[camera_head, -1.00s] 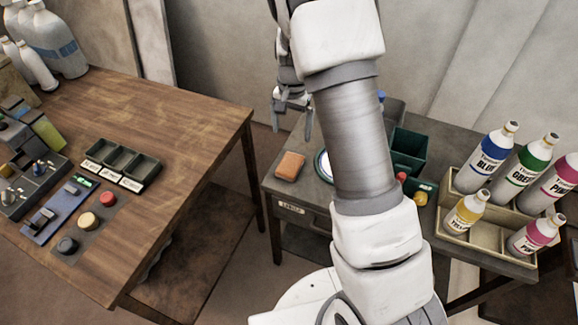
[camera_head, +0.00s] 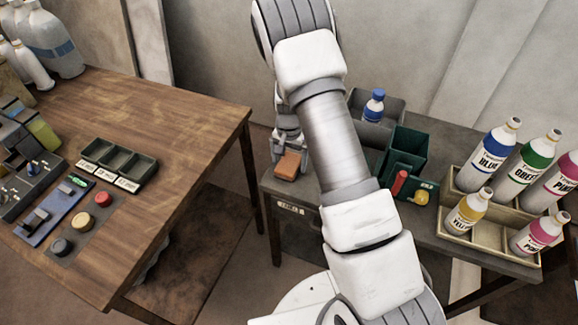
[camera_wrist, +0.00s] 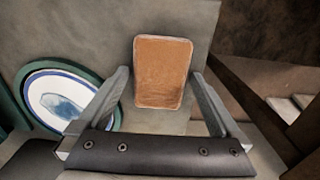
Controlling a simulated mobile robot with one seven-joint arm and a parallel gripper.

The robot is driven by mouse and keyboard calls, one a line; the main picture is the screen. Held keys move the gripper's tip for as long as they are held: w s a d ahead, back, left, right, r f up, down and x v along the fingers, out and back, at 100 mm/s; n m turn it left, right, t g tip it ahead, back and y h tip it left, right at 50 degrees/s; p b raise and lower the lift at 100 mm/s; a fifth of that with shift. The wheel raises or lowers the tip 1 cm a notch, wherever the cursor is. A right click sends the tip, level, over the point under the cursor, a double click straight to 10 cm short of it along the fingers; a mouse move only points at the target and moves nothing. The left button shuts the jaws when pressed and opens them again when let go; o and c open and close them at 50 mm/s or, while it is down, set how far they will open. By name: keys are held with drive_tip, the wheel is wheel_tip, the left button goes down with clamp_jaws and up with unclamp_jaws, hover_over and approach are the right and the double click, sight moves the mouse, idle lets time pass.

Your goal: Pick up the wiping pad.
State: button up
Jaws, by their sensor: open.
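The wiping pad (camera_head: 288,165) is an orange-brown block on the left end of the grey side table. In the wrist view the pad (camera_wrist: 163,72) lies between and just beyond my two fingers. My gripper (camera_wrist: 160,80) is open, with a finger on each side of the pad and gaps showing between. In the head view my gripper (camera_head: 289,152) is over the pad and partly overlaps it. I cannot tell its exact height above the pad.
A round white plate with a blue rim (camera_wrist: 58,98) lies left of the pad in the wrist view. A dark green bin (camera_head: 408,150), a grey bin with a blue-capped bottle (camera_head: 374,106) and a crate (camera_head: 485,235) of bottles stand further right. A wooden table (camera_head: 150,200) is at left.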

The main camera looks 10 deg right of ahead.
sight(289, 163)
drive_tip(key=shift+c, duration=0.3)
drive_tip(key=c, duration=1.1)
wheel_tip(289, 163, up, 5)
drive_tip(key=shift+w+f+p, duration=0.1)
drive_tip(key=shift+f+p, duration=0.05)
drive_tip(key=shift+p, duration=0.2)
drive_tip(key=s+d+r, duration=0.2)
drive_tip(key=s, duration=0.1)
drive_tip(key=s+d+r, duration=0.2)
drive_tip(key=s+d, duration=0.1)
drive_tip(key=s+d+r, duration=0.2)
drive_tip(key=s, duration=0.1)
drive_tip(key=shift+d+r, duration=0.15)
drive_tip(key=shift+d, duration=0.15)
drive_tip(key=o, duration=0.8)
drive_tip(key=c, duration=0.7)
drive_tip(key=shift+o, duration=0.2)
